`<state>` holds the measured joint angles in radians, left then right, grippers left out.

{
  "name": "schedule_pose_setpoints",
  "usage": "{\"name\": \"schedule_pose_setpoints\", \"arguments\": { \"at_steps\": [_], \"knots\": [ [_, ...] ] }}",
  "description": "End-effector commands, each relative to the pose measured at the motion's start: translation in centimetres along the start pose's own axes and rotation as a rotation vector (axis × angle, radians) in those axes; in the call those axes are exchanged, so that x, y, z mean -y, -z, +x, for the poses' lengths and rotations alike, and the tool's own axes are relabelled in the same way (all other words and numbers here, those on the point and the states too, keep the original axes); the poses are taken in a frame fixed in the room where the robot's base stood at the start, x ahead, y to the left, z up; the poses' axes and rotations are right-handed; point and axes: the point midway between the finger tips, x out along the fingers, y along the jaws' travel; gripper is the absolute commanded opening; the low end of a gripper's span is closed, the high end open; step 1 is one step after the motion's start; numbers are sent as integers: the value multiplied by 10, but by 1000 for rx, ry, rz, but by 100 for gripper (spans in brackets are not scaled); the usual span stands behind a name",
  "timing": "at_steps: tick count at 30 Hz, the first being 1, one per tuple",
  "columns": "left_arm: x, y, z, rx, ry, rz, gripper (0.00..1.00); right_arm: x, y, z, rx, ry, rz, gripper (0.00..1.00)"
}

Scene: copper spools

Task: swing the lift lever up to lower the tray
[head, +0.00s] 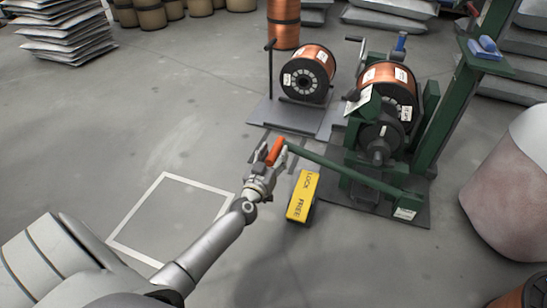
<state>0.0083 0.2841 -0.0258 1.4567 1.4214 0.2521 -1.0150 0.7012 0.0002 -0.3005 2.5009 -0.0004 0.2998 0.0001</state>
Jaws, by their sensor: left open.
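The lift lever (345,172) is a long green bar with an orange-red grip (275,151) at its left end. It runs from the low right of the green machine (437,120) out to my left gripper. My left gripper (268,158) is open, with its fingers on either side of the orange grip; whether they touch it I cannot tell. A copper spool (388,77) with black flanges sits in the machine. Which part is the tray is unclear, as the spool and green frame hide much of it. My right gripper is not in view.
A yellow block marked LOCK and FREE (302,196) stands just below the lever. Another copper spool (307,75) sits on a grey plate (278,118) behind it. A white square outline (135,215) marks clear floor at left. A pale rounded sack-like object (512,190) is at right.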

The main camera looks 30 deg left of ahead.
Motion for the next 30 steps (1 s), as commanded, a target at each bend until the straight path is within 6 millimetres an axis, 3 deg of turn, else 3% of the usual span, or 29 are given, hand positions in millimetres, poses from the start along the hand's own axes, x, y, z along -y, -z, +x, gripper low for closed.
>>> {"name": "schedule_pose_setpoints", "arguments": {
  "at_steps": [7,18,30],
  "knots": [
    [0,0,1,0,0,-1,49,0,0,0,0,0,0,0],
    [0,0,0,0,1,-1,1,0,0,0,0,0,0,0],
    [-1,7,0,0,1,9,0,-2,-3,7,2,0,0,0]
  ]
}}
